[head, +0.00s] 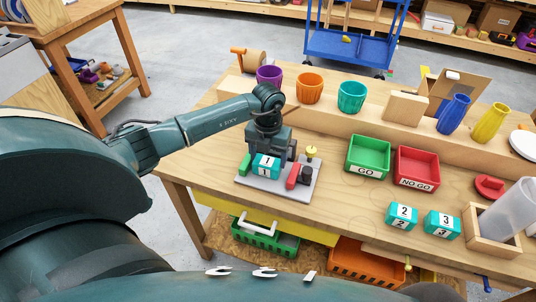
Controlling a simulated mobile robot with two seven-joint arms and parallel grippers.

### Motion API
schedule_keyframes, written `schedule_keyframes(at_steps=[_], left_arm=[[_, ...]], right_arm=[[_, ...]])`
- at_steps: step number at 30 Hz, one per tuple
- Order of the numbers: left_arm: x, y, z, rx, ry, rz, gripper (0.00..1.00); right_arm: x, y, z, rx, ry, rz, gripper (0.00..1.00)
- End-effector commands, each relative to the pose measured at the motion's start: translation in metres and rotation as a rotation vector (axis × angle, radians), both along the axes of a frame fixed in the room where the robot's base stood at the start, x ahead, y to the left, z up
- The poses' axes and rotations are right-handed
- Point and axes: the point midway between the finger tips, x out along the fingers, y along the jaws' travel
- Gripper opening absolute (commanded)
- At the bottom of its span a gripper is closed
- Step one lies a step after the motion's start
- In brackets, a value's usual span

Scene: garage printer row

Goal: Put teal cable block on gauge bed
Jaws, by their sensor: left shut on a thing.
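A teal block labelled 1 (265,168) is in the jaws of my left gripper (268,156), which is shut on it and points down. The block is at the grey gauge bed (268,189), between a green piece (245,163) on its left and a red piece (293,176) on its right. I cannot tell whether its underside touches the bed. Teal blocks labelled 2 (401,216) and 3 (442,225) stand on the wooden table at the right. My right gripper is not in view.
A green GO bin (368,155) and a red NO GO bin (416,168) stand right of the bed. Purple, orange and teal cups (351,96) line the raised shelf behind. A yellow knob (311,152) and black knob stand on the bed's right side.

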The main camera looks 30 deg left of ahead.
Motion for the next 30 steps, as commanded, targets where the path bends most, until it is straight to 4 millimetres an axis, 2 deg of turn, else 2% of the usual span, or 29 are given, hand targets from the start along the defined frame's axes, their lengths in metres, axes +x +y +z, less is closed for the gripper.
schedule_keyframes(at_steps=[5,6,13,26,30], left_arm=[[0.0001,0.0003,-0.0042,0.0,0.0,0.001,0.42],[0.0,0.0003,-0.003,0.0,0.0,0.001,0.72],[-0.0002,0.0014,-0.0028,0.003,0.002,0.002,0.91],[-0.0007,0.0061,-0.0025,0.012,0.004,0.007,0.91],[-0.0003,0.0064,0.0038,0.013,0.003,0.007,0.91]], right_arm=[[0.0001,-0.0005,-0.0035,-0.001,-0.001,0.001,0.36],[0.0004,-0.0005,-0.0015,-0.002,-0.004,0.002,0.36],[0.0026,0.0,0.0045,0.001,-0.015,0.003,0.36],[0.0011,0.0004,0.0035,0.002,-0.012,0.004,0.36],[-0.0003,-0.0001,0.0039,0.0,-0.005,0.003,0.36]])
